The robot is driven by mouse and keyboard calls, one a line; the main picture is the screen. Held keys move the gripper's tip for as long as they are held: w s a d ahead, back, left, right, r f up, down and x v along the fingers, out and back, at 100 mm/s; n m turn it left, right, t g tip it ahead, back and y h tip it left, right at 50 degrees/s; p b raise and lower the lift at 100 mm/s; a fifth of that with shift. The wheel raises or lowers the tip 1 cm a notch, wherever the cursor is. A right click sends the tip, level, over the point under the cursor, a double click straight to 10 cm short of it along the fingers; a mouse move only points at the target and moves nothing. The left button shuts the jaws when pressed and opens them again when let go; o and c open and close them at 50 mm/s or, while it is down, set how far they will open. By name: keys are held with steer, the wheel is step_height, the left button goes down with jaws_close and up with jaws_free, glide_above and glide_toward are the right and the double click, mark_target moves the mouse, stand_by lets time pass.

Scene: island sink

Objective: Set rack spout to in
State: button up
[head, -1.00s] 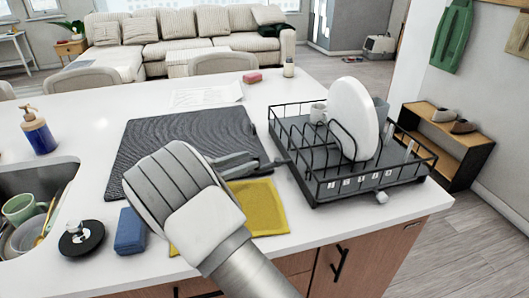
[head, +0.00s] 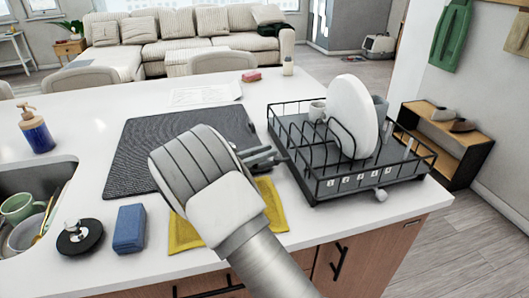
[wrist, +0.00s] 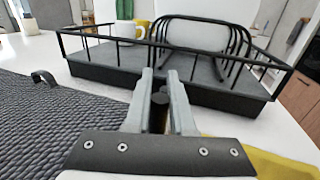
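The dish rack (head: 345,185) is a black wire frame on a dark tray, at the right of the island counter. It also shows in the wrist view (wrist: 100,68). My gripper (head: 273,155) is at the rack's left side, low over the counter.
A white plate (head: 353,115) stands in the rack, with a mug (head: 317,111) behind. A dark ribbed mat (head: 140,150) lies left of it. A yellow cloth (head: 270,205) and blue sponge (head: 130,228) lie in front. The sink (head: 62,180) is far left.

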jaws_close()
stand_by(0.9)
